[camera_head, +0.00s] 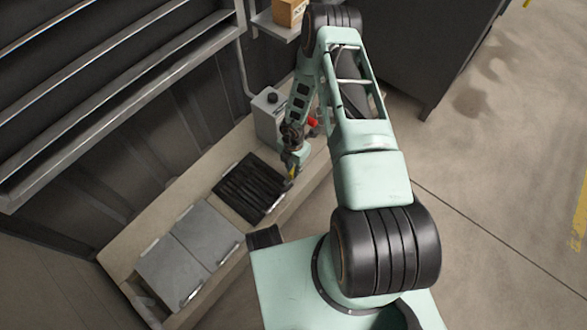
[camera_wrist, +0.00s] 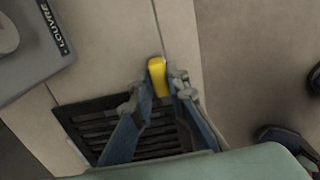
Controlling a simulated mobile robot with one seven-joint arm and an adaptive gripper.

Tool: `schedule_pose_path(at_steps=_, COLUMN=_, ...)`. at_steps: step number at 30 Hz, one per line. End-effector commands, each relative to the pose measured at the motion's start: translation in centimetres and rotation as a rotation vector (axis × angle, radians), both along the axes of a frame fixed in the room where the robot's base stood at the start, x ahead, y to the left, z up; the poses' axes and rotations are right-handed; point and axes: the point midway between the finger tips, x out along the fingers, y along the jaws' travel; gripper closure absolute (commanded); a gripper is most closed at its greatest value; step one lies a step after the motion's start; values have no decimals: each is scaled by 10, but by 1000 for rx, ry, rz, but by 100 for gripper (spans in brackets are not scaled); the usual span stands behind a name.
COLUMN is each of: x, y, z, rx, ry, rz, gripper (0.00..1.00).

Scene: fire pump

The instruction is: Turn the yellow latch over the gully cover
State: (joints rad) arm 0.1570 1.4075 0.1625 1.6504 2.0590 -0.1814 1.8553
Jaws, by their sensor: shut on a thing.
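The yellow latch (camera_wrist: 158,78) lies between my gripper's (camera_wrist: 157,92) two fingers in the wrist view, and the fingers are shut on it. The latch sits at the edge of the gully cover (camera_wrist: 90,122), a dark slatted grate, and part of it reaches over the grate's border. In the head view the gully cover (camera_head: 246,190) is a black grate set in the beige ledge. My gripper (camera_head: 292,172) is at its right corner there, with only a bit of yellow showing. The fingers hide part of the grate in the wrist view.
Two grey cover plates (camera_head: 190,245) lie on the ledge to the lower left. A grey box (camera_head: 272,112) stands behind the grate, and its label reading LOUVRE (camera_wrist: 52,28) shows in the wrist view. A red part (camera_head: 313,123) is near my wrist. Dark shelving stands at the left.

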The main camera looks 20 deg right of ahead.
Motion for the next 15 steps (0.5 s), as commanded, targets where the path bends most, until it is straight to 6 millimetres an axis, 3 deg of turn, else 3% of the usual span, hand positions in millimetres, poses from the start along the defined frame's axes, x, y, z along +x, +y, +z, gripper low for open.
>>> schedule_pose_path(at_steps=15, x=1, y=0, z=0, rx=0, ry=-1, rz=-51, gripper=100)
